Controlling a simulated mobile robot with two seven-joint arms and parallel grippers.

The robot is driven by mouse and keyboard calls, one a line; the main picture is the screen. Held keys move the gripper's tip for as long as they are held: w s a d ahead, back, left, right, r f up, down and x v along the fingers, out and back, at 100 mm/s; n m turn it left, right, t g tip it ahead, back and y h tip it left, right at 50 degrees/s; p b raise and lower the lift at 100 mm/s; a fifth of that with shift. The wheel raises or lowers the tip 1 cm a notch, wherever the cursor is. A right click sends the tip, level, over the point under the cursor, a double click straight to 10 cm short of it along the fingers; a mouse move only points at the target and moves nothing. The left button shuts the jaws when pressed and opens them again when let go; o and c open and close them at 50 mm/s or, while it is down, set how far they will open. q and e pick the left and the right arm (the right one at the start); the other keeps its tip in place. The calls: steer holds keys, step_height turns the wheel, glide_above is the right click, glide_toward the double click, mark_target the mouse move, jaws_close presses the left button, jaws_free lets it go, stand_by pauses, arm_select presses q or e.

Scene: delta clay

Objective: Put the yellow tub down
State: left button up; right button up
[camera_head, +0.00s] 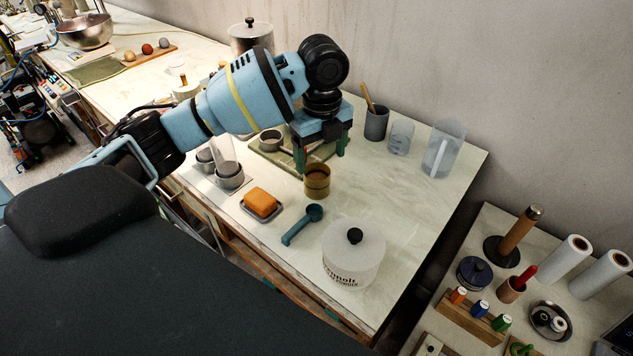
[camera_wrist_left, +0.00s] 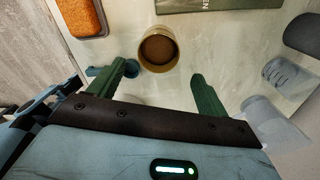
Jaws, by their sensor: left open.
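The yellow tub (camera_head: 317,183), a small ochre cylinder with a dark brown inside, stands upright on the pale worktop (camera_head: 430,207). It also shows in the left wrist view (camera_wrist_left: 158,51), open end toward the camera. My left gripper (camera_head: 320,157) is above and just behind the tub in the head view. Its two green fingers are spread wide with nothing between them. In the left wrist view the gripper (camera_wrist_left: 164,76) shows the tub beyond the fingertips, apart from both fingers. My right gripper is not in view.
Around the tub are an orange sponge on a dish (camera_head: 262,203), a blue scoop (camera_head: 302,225), a white lidded canister (camera_head: 354,262) and grey cups (camera_head: 229,176). A grey holder (camera_head: 376,124) and clear beakers (camera_head: 443,150) stand behind. Worktop right of the tub is clear.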

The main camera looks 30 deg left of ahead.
mark_target(318, 178)
arm_select(q)
steer(key=shift+f, duration=1.35)
steer(key=shift+s+a+f, duration=0.1)
steer(key=shift+a+f, duration=0.05)
steer(key=shift+f, duration=1.15)
steer(key=shift+a+f, duration=0.15)
steer(key=shift+f, duration=1.15)
steer(key=shift+r, duration=0.1)
steer(key=c, duration=1.3)
steer(key=shift+o, duration=0.2)
steer(key=shift+r, duration=0.1)
step_height(318, 178, up, 10)
